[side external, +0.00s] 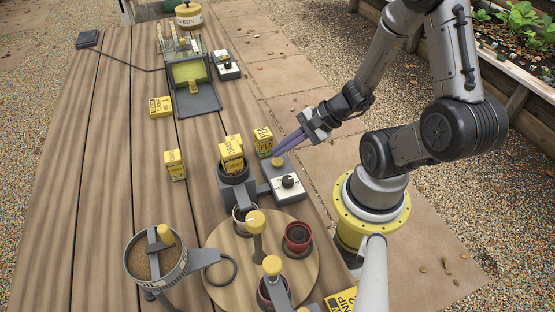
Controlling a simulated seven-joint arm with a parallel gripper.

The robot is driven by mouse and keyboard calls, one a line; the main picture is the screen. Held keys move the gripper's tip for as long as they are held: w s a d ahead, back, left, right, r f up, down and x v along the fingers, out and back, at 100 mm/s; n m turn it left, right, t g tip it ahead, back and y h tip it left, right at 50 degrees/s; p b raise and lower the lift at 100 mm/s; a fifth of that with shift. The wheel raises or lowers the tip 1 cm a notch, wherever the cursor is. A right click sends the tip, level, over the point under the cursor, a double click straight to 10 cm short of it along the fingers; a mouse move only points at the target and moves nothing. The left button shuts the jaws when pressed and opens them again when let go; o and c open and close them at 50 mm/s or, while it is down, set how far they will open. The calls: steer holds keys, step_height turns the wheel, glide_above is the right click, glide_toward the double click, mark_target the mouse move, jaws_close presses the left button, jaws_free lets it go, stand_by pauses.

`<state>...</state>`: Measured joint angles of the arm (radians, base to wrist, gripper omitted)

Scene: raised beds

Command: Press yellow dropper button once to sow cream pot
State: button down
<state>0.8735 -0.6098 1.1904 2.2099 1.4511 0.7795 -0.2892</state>
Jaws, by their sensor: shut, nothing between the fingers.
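The yellow dropper button (278,161) sits on the top end of a pale grey control box (296,198) with a black dial (288,182). My gripper (277,152) is shut and empty, its purple fingers slanting down to the left. The fingertips are right at the button; I cannot tell whether they touch it. A dark dropper cup (233,194) stands left of the box with a yellow seed packet (231,154) in it. The cream pot (239,216) is on the round wooden turntable (222,262) below the dropper, partly hidden. Its inside cannot be made out.
A red pot (298,236) and a dark red pot (265,293), partly covered, also stand on the turntable. A soil-filled container (184,270) is at front left. Loose seed packets (175,165) stand around the dropper. A second control box (227,68) is farther back.

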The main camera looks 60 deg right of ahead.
mark_target(282, 160)
steer(key=shift+f, duration=0.2)
stand_by(0.5)
steer(key=shift+f, duration=0.2)
steer(key=shift+f, duration=0.55)
stand_by(1.0)
steer(key=shift+r, duration=0.95)
steer(key=shift+r, duration=2.55)
steer(key=shift+a, duration=0.1)
